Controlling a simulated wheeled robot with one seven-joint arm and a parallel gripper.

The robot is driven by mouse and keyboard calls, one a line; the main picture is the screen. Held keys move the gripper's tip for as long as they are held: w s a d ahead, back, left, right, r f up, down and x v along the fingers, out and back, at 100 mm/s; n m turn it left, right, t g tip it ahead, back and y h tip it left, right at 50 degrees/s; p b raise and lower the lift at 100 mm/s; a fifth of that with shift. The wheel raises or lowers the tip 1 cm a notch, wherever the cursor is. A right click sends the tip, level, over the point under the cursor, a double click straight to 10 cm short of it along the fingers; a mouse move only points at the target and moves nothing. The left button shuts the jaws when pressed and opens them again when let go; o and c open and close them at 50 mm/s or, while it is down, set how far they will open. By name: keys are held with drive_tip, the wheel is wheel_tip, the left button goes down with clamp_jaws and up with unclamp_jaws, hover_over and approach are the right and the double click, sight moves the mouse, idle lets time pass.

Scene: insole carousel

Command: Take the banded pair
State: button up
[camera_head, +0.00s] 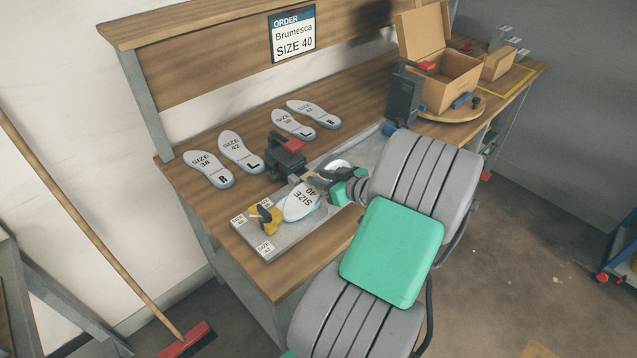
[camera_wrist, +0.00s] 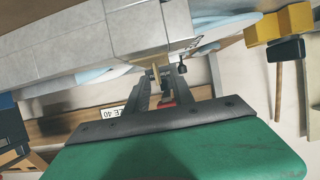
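A pale insole marked SIZE 40 (camera_head: 302,202) lies on the grey plate (camera_head: 283,243) at the bench's front, beside a yellow clamp (camera_head: 262,218). A rounded pale end (camera_head: 340,164) shows on the other side of my gripper (camera_head: 312,180); I cannot tell if it belongs to the same pair. No band is clear in the head view. My gripper is low over the insole's middle. In the wrist view its fingers (camera_wrist: 165,75) stand apart, with a small yellowish strip (camera_wrist: 155,78) near them. Pale blue insole edges (camera_wrist: 215,28) show behind. Contact is unclear.
Loose insoles marked 38 and 42, (camera_head: 209,168) and (camera_head: 292,124), lie along the back. A black device with a red top (camera_head: 287,157) stands close to my gripper. An open carton (camera_head: 440,75) sits on a round board at right. An order sign (camera_head: 293,33) reads Brumesca SIZE 40.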

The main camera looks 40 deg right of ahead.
drive_tip(key=shift+x, duration=0.85)
clamp_jaws()
